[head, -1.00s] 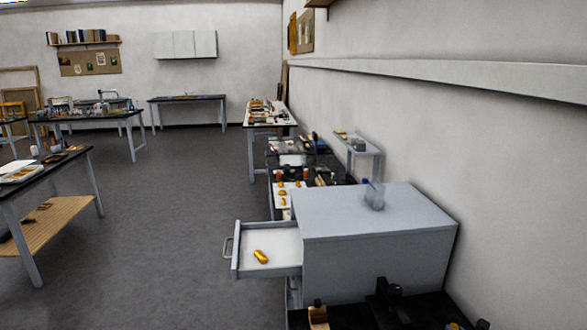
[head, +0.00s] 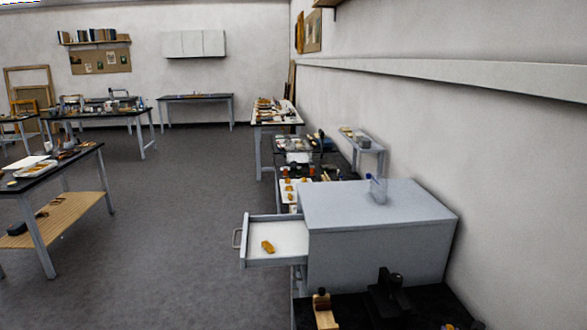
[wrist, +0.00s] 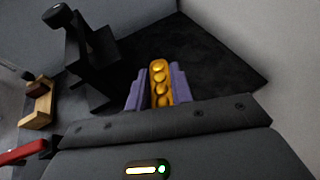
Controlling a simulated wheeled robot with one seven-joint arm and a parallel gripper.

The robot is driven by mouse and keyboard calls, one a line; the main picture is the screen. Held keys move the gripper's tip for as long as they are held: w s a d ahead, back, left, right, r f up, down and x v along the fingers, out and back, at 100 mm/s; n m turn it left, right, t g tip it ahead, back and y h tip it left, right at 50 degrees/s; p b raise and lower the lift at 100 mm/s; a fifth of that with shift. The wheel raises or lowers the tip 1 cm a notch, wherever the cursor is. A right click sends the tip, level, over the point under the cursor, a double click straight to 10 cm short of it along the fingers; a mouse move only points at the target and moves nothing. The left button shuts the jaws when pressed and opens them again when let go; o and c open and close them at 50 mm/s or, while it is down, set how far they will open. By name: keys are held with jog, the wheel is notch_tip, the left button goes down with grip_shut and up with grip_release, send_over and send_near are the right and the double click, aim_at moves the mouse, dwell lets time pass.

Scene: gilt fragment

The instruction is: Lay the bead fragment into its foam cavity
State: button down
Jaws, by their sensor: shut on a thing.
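In the wrist view, my gripper (wrist: 154,88) is shut on the bead fragment (wrist: 159,74), a gold strip with a row of round beads. The purple finger pads press on its two long sides, and its far end sticks out beyond them. The fragment is over a black bench top. My gripper is not in the head view. Another gold piece (head: 268,246) lies on the white floor of an open drawer (head: 276,262) in the head view. I cannot make out the foam cavity in either view.
A grey cabinet (head: 380,235) with a small clear container (head: 377,191) on top stands beside the drawer. A wall runs along the right. Open floor (head: 190,210) lies left of the drawer.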

jog(key=w+a+r+n+y, duration=0.1)
jog(key=a+r, duration=0.1)
jog(key=a, duration=1.3)
jog(key=w+a+r+n+y, duration=0.1)
jog(key=a+r+n+y, duration=0.1)
jog(key=a, duration=1.3)
jog(key=shift+w+r+t+y, duration=0.3)
jog(key=shift+w+r+t, duration=0.1)
jog(key=shift+r, duration=0.25)
jog(key=shift+s, duration=0.1)
